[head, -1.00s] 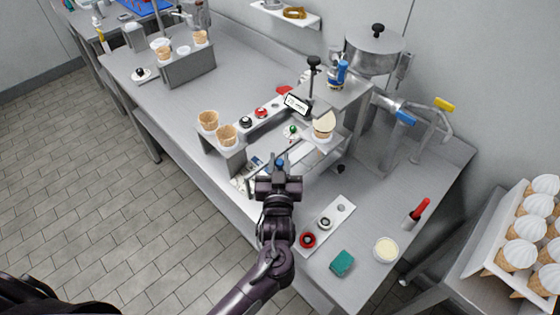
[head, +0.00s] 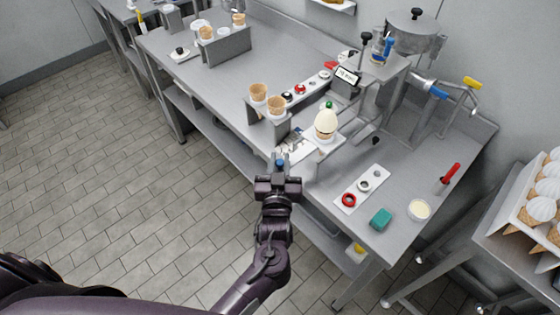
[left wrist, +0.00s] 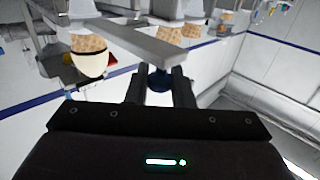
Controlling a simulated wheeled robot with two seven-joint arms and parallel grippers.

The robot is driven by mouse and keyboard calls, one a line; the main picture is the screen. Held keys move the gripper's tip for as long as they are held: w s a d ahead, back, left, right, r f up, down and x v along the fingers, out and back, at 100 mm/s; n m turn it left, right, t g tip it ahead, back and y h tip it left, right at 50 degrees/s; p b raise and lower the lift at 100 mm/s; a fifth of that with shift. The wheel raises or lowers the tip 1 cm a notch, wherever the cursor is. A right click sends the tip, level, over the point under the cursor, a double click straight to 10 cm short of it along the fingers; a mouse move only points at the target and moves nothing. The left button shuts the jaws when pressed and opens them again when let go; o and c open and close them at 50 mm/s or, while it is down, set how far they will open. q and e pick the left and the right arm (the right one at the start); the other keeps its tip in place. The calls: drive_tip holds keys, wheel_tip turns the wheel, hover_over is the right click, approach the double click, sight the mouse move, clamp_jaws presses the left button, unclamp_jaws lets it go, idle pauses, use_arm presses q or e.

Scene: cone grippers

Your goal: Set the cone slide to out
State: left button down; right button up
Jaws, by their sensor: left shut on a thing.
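The cone slide (head: 322,149) is a flat grey plate at the machine's front edge. It carries a wafer cone topped with pale cream (head: 326,121), which stands in front of the dispensing machine (head: 375,75) rather than under it. My right gripper is not in view.
Two empty cones (head: 259,92) stand in a grey holder left of the slide. A strip with a red ring (head: 348,200), a green sponge (head: 380,218) and a cream bowl (head: 419,210) lie to the right. Open floor lies in front of the table.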

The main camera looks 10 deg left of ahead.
use_arm(q)
drive_tip(key=shift+f, duration=0.1)
drive_tip(key=c, duration=1.3)
unclamp_jaws()
drive_tip(key=shift+s+a, duration=0.15)
drive_tip(key=shift+c, duration=0.2)
drive_tip(key=shift+s, duration=0.15)
drive_tip(key=s+d+b, duration=0.1)
drive_tip(key=s+b, duration=0.1)
drive_tip(key=s, duration=0.5)
drive_tip(key=shift+s+d, duration=0.25)
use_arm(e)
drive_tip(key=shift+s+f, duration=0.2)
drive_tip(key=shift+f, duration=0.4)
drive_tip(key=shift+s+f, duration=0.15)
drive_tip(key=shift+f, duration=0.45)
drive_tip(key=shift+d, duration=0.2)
